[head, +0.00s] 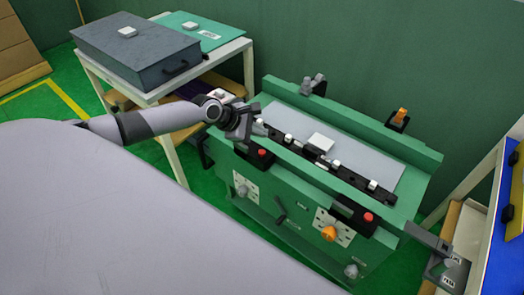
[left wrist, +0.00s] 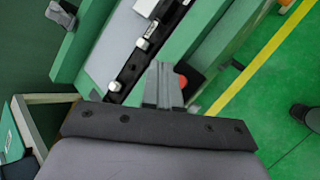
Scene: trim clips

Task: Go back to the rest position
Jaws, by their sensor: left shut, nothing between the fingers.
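My left gripper (head: 258,128) is shut and empty, at the left end of the green workbench fixture (head: 300,172). In the left wrist view its closed fingers (left wrist: 163,78) lie close to the black strip in the picture; I cannot tell whether they touch anything. The black strip (head: 352,179) runs along the fixture's front and carries small white clips, one at its middle (head: 336,164) and one towards its right end (head: 372,185). A white clip also shows in the left wrist view (left wrist: 142,43). My right gripper is not in view.
A red button (head: 262,152) sits on the fixture's front near my left gripper, another (head: 368,217) further right. Grey and orange clamps (head: 401,115) stand at the back edge. A white table (head: 150,98) holds a dark case (head: 135,52).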

